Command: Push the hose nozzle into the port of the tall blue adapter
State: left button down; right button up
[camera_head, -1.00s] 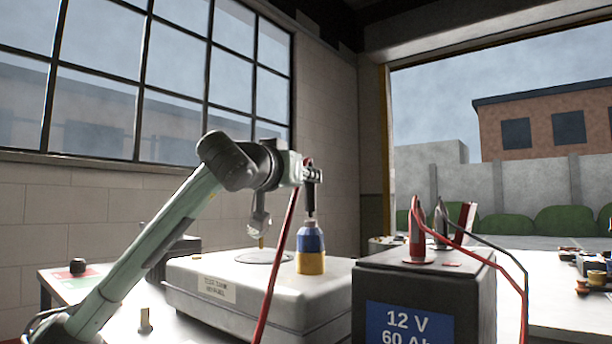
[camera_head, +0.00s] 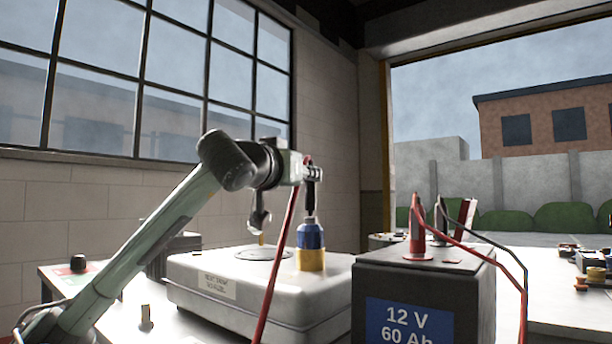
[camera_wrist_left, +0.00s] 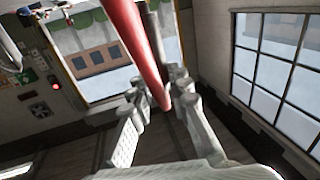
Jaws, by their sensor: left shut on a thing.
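The tall blue adapter (camera_head: 310,237) stands upright on its yellow base on top of the pale tank. My left gripper (camera_head: 313,172) is above it, shut on the dark hose nozzle (camera_head: 310,197), which points down. The nozzle's lower end is at the adapter's top; I cannot tell whether it has entered the port. The red hose (camera_head: 281,255) hangs from the gripper in front of the tank. In the left wrist view the red hose (camera_wrist_left: 136,45) runs between my left gripper's fingers (camera_wrist_left: 158,95). My right gripper is not in view.
The pale tank (camera_head: 235,285) sits on the table under the adapter. A 12 V battery (camera_head: 440,300) with red and black cables stands close on the right. A panel with a dark knob (camera_head: 78,264) lies at the left. A window wall (camera_head: 150,90) stands behind the arm.

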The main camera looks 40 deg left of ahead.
pick_arm(q)
jog(key=shift+f+b, duration=0.3)
jog(key=shift+f, duration=0.35)
jog(key=c, duration=1.3)
grip_release()
jog(key=shift+c, duration=0.2)
jog(key=v, duration=1.2)
